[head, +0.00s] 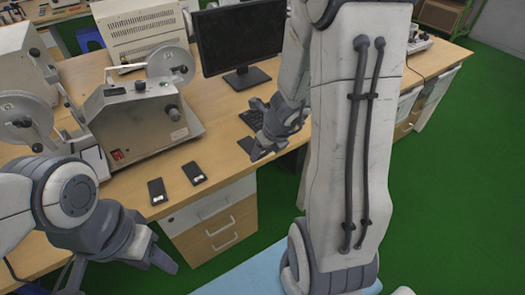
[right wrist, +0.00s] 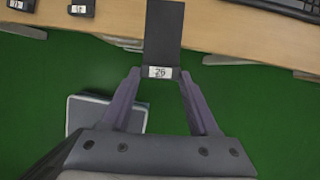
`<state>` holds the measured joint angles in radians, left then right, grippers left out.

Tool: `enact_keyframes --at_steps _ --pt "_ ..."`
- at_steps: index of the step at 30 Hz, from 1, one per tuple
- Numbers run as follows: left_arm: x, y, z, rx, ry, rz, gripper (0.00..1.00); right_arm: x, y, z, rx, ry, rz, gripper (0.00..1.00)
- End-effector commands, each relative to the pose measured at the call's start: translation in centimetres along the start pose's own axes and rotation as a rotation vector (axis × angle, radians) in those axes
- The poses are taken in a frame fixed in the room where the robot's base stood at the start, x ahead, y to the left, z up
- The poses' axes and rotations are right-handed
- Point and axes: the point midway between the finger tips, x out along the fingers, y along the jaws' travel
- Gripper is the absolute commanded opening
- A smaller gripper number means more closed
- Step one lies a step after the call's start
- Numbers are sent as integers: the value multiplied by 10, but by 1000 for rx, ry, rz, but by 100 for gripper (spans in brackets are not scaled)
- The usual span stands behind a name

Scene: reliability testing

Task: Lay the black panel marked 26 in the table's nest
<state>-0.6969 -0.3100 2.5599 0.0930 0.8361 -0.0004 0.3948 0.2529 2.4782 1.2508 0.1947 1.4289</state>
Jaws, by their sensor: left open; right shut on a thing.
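The black panel (right wrist: 163,35) has a white label at its near end with a number that looks like 26. My right gripper (right wrist: 160,76) is shut on that labelled end in the right wrist view, and the panel points away from it, over the desk edge. In the head view the panel (head: 246,145) shows as a small dark piece by my right gripper (head: 262,150), near the desk's front edge. My left gripper (head: 122,268) is open and empty at the lower left, in front of the desk. I cannot make out a nest.
Two more black panels with white labels, one left (head: 157,191) and one right (head: 193,173), lie on the wooden desk. A beige machine with reels (head: 135,110), a monitor (head: 240,38) and a keyboard (head: 252,115) stand behind. Drawers (head: 215,220) are below; a pale blue surface (head: 235,283) shows in front.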

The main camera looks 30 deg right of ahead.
Motion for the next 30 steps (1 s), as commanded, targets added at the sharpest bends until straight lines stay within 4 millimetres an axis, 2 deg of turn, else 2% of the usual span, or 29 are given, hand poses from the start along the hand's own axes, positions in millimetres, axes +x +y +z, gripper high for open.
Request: enact_keyframes --at_steps 3,30 --pt "11 -1 1 0 0 0 50 10 0 -4 0 0 0 8" --pt "64 -5 3 0 0 0 50 60 0 -25 0 0 0 8"
